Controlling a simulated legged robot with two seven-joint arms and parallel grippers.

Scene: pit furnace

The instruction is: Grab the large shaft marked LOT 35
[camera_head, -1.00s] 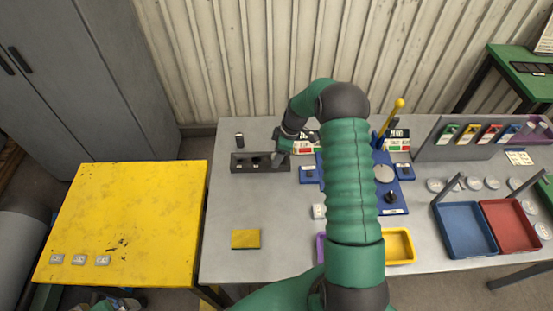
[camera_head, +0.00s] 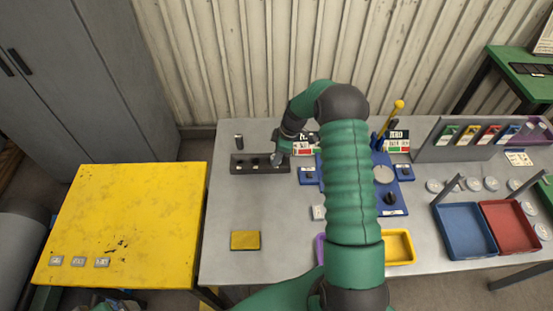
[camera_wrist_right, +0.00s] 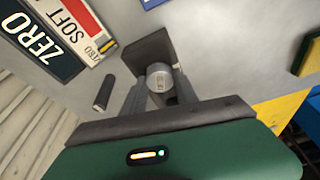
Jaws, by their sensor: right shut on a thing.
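My right gripper (camera_wrist_right: 160,90) is shut on a grey metal shaft (camera_wrist_right: 160,77). The shaft's round end faces the wrist camera and bears a small pale label that I cannot read. In the head view my right gripper (camera_head: 278,158) is at the right end of a dark rack (camera_head: 246,169), where the shaft is hidden behind the fingers. I cannot tell whether the shaft is still seated in the rack. Another dark shaft (camera_head: 239,141) stands alone behind the rack; it also shows in the wrist view (camera_wrist_right: 103,93). My left gripper is not in view.
A yellow table (camera_head: 130,215) with small labelled plates stands left of the grey bench (camera_head: 222,225). A blue fixture (camera_head: 391,211) with a yellow-handled lever (camera_head: 398,105) is right of the rack. Blue (camera_head: 463,230) and red (camera_head: 508,227) trays lie farther right. The bench's front left is mostly clear.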

